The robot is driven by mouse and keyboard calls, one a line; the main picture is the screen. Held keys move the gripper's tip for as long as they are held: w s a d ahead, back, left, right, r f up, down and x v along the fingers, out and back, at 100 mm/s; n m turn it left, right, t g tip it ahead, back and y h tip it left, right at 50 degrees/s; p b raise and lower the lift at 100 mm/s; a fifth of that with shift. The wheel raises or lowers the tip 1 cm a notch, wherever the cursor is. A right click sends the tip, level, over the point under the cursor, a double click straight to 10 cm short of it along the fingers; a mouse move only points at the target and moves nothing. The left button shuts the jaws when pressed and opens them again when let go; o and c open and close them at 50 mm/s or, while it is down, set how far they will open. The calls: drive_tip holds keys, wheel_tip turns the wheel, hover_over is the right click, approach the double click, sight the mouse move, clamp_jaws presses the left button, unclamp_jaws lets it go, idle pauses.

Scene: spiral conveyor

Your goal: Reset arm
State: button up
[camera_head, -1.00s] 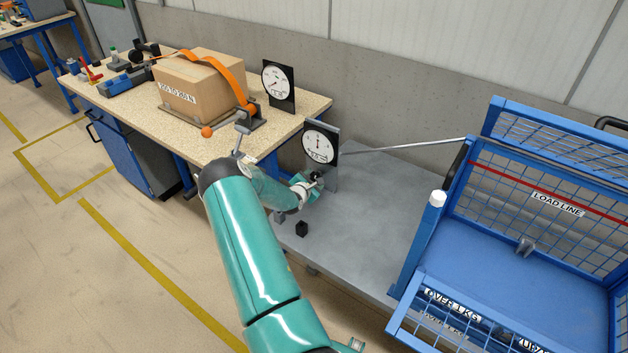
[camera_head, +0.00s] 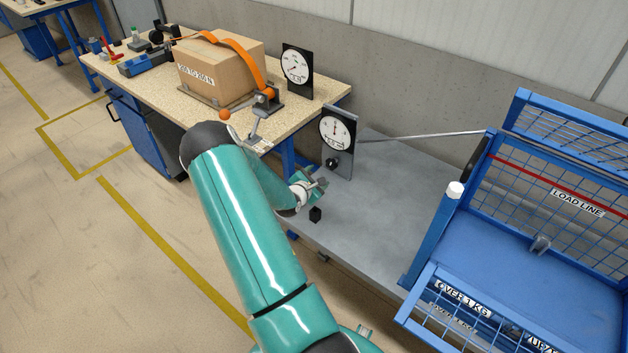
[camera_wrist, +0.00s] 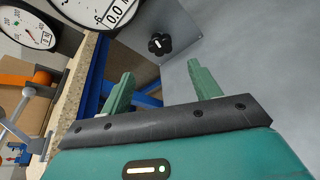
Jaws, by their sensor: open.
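My teal arm reaches from the bottom of the head view toward the grey platform. My gripper (camera_head: 318,187) is at its end, just in front of the dial panel on that platform. In the wrist view my gripper (camera_wrist: 161,85) has its two green fingers well apart with nothing between them. A black knob (camera_wrist: 160,43) on the grey panel lies beyond the fingers, apart from them. The same knob shows in the head view (camera_head: 333,163), under the white dial (camera_head: 337,130).
A workbench (camera_head: 312,108) at left holds a strapped cardboard box (camera_head: 225,72), an orange-ball lever (camera_head: 225,114) and a second dial (camera_head: 296,66).

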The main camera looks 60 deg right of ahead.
drive_tip(key=shift+v, duration=1.15)
drive_tip(key=w+a+r+m+g+y, duration=0.1)
drive_tip(key=w+a+r+m, duration=0.1)
drive_tip(key=a+r+m, duration=0.55)
drive_tip(key=w+a+r+m+g+y, duration=0.1)
drive_tip(key=w+a+r+m+y, duration=0.15)
drive_tip(key=a+r, duration=0.9)
drive_tip(key=s+a+r+t+y, duration=0.2)
drive_tip(key=a+r, duration=0.3)
drive_tip(key=a, duration=0.6)
drive_tip(key=s+a+r+m+t+y, duration=0.1)
drive_tip(key=s+a+r+y, duration=0.3)
drive_tip(key=a, duration=0.8)
drive_tip(key=s+a+r+m+t+y, duration=0.1)
drive_tip(key=s+a+r+t+y, duration=0.2)
drive_tip(key=a+r, duration=0.5)
drive_tip(key=a+y, duration=0.1)
drive_tip(key=a, duration=0.3)
drive_tip(key=shift+s+a+t+y, duration=0.15)
drive_tip(key=shift+s+t+y, duration=0.05)
drive_tip(key=shift+t+y, duration=0.2)
